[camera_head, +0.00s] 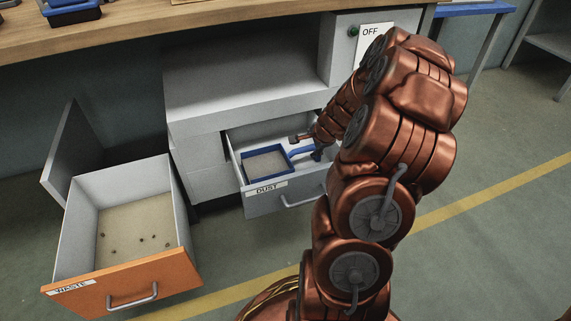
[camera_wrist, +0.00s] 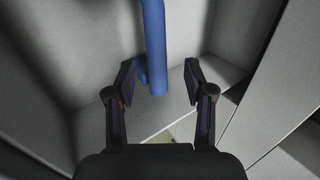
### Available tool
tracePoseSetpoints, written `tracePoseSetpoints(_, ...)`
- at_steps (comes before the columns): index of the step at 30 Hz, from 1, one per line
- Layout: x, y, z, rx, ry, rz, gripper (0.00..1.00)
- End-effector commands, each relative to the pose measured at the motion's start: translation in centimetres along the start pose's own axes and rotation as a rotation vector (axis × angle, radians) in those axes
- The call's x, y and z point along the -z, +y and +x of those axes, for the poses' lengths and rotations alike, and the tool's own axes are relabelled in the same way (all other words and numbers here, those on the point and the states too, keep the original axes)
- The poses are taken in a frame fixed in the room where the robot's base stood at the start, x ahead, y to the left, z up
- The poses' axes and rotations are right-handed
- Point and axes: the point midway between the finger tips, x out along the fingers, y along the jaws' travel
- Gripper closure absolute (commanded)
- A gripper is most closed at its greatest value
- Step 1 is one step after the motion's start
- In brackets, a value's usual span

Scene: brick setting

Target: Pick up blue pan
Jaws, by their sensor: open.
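The blue pan (camera_head: 270,177), with a beige inner floor, lies in the open drawer labelled DUST (camera_head: 312,206). Its blue handle points right, towards my gripper (camera_head: 318,153), which is low in the drawer and partly hidden by my arm. In the wrist view the blue handle (camera_wrist: 154,45) comes down from the top between the two dark fingers of my gripper (camera_wrist: 160,78). The fingers are apart, with the handle end nearer the left finger. Whether that finger touches it I cannot tell.
An open orange-fronted drawer labelled WASTE (camera_head: 125,285) stands at left, with several small dark bits on its floor. The wooden worktop (camera_head: 200,25) overhangs behind, carrying another blue tray (camera_head: 75,14). A grey box with an OFF sign (camera_head: 371,33) stands above right. Drawer walls surround my gripper closely.

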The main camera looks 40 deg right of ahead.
Motion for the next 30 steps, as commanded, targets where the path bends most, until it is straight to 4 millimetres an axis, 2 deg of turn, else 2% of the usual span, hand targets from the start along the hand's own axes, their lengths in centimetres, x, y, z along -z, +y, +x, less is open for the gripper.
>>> tracePoseSetpoints(3,0.1,0.6,1.9,-0.001,-0.001,0.0,0.47)
tracePoseSetpoints(9,0.2,0.4,4.1,0.002,0.001,-0.001,0.47)
tracePoseSetpoints(17,0.2,0.3,4.2,0.002,0.001,-0.001,0.48)
tracePoseSetpoints(30,0.2,0.4,4.2,0.001,0.0,-0.001,0.94)
